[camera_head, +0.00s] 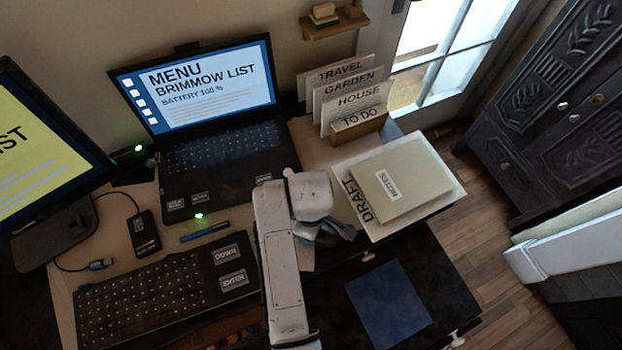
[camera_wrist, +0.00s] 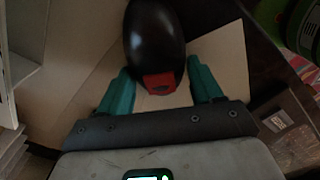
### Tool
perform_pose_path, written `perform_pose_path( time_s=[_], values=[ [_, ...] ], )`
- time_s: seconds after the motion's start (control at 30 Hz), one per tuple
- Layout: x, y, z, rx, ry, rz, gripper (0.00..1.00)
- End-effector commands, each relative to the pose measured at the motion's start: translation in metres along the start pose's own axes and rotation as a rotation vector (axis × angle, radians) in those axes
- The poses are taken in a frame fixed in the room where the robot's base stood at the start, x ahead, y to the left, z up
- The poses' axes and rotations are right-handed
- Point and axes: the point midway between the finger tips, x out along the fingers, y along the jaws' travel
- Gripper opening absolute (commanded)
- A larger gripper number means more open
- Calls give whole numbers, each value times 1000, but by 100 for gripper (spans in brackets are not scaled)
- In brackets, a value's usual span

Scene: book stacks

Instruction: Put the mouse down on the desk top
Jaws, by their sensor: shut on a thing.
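In the wrist view the mouse (camera_wrist: 155,38) is a black, rounded body with a red patch at its near end. It sits between the two teal fingers of my gripper (camera_wrist: 161,90), which is shut on it. In the head view my gripper (camera_head: 335,232) is over the desk's front right part, left of the draft papers. The mouse cannot be made out clearly there, as my arm covers that area. The light wooden desk top (camera_head: 112,228) shows between the laptop and the keyboard. I cannot tell the mouse's height above it.
A laptop (camera_head: 215,145) stands at the back, a keyboard (camera_head: 140,305) at front left. A small black device (camera_head: 144,232) with a cable and a blue pen (camera_head: 203,232) lie between. A notes book (camera_head: 402,180) on draft papers and a file holder (camera_head: 358,130) take the right side.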

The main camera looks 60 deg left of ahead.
Motion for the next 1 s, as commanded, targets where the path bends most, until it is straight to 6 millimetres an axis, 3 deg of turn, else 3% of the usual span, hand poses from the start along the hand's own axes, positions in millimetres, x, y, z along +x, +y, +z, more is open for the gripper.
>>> perform_pose_path(
  time_s=[0.33, 0.37, 0.6, 0.83, 1.0],
  values=[
    [4, 0, 0, 0, 0, 0, 32],
    [3, 0, 0, 0, 0, 0, 68],
    [2, 0, 0, 0, 0, 0, 90],
    [2, 0, 0, 0, 0, 1, 90],
    [-10, 1, 0, 0, 1, 3, 90]
  ],
)
